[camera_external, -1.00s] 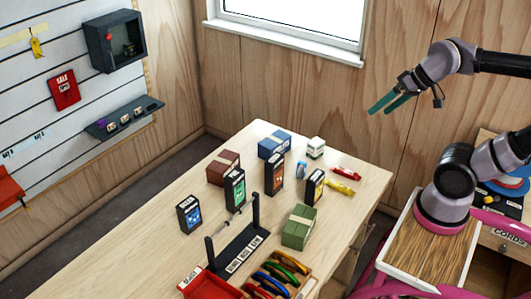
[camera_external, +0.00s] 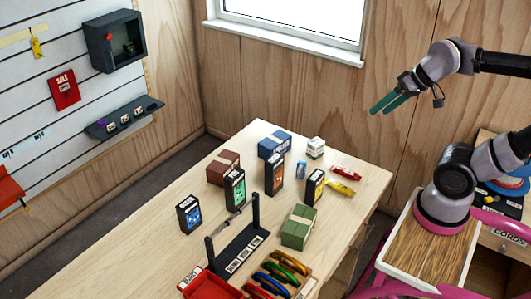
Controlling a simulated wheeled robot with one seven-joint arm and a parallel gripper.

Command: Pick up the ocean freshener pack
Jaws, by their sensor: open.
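Several dark upright packs with coloured labels stand on the wooden table (camera_external: 130,262). The one with a blue label (camera_external: 189,214) stands at the left, apart from the others, and looks like the ocean freshener pack, though its print is too small to read. The others have a green label (camera_external: 235,190), an orange label (camera_external: 274,175) and a yellow label (camera_external: 315,186). My gripper (camera_external: 382,109) has green fingers, spread apart and empty. It is up in the air at the right, beyond the table's far right side and far from the blue-labelled pack.
A brown box (camera_external: 222,167), a blue box (camera_external: 274,145) and a green box (camera_external: 299,227) stand around the packs. A black rack with posts (camera_external: 238,252) stands in front of them. A red tray (camera_external: 207,286) and coloured rings (camera_external: 280,275) are at the near edge. The table's left side is clear.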

